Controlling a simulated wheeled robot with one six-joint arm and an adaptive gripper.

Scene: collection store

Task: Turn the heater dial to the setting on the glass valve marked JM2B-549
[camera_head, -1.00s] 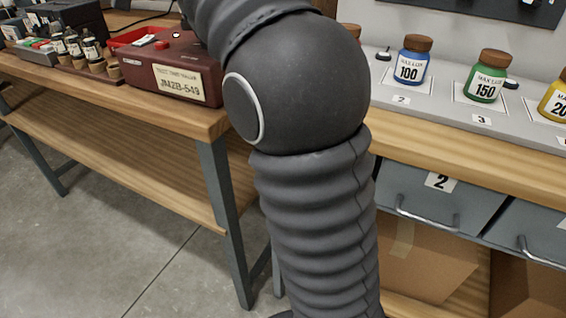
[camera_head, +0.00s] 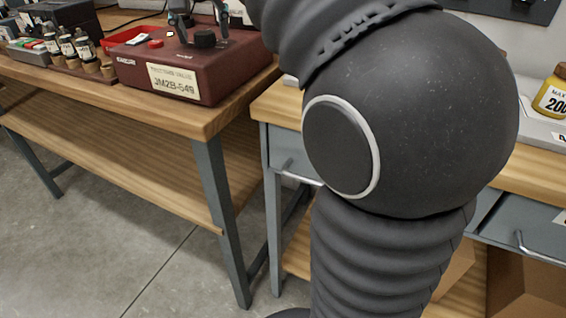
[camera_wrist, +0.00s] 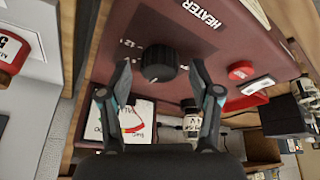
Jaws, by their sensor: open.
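The maroon heater box (camera_head: 215,80) stands on the wooden bench, its front card reading JM2B-549. Its black dial (camera_head: 204,39) sits on the top, and the dial (camera_wrist: 158,63) shows in the wrist view with white numbers beside it, "12" among them. My gripper (camera_wrist: 161,72) is open, with a finger on either side of the dial; contact cannot be told. In the head view my gripper (camera_head: 200,24) shows only in part at the top edge. Several dark glass valves (camera_head: 85,48) with white labels stand in a rack at left; their small markings are unreadable.
A red button (camera_wrist: 240,70) and a white switch (camera_wrist: 258,87) lie near the dial. A white meter face (camera_wrist: 138,132) with a red arc shows below the fingers. A red tray (camera_head: 125,38) lies behind the heater. A grey-drawered bench stands to the right.

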